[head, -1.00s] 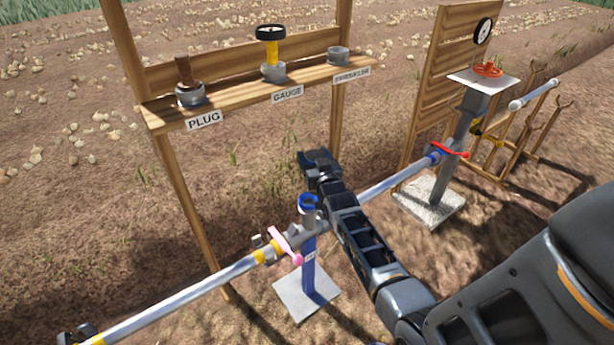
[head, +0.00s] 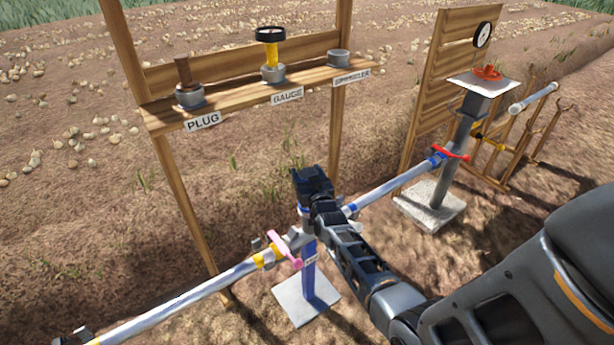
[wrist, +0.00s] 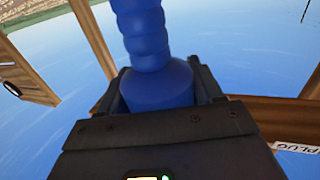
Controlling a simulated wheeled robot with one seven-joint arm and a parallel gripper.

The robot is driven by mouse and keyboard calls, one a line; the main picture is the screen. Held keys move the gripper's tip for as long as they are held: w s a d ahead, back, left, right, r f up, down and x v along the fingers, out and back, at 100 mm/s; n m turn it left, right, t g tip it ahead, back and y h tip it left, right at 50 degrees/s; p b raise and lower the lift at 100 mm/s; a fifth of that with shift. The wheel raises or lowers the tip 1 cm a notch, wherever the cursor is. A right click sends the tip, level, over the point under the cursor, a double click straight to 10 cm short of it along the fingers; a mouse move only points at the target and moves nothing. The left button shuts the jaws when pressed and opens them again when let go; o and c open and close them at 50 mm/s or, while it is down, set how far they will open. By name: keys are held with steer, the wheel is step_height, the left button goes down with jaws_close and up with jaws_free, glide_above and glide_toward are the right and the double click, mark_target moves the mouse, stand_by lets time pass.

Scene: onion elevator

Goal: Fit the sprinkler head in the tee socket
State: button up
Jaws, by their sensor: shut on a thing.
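My gripper (head: 311,182) is over the top of the tee in the head view and hides most of its socket. A blue rim of the tee socket (head: 303,210) shows just below the gripper. The tee stands on a blue post (head: 309,265) in the pipe line. In the wrist view my gripper (wrist: 160,88) is shut on a blue, ribbed sprinkler head (wrist: 145,38). The sprinkler head is hidden in the head view. I cannot tell whether it touches the socket or sits in it.
A wooden shelf (head: 230,103) behind holds a brown plug (head: 184,72), a gauge (head: 271,55) and an empty sprinkler holder (head: 338,58). A pink-handled valve (head: 285,250) is close left of the tee. A red lever (head: 450,153) and a pedestal (head: 460,140) stand right.

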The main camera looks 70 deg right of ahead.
steer(key=shift+f+b, duration=0.35)
steer(key=shift+b, duration=0.05)
steer(key=o, duration=1.2)
steer(key=shift+o, duration=0.2)
steer(key=shift+r, duration=0.1)
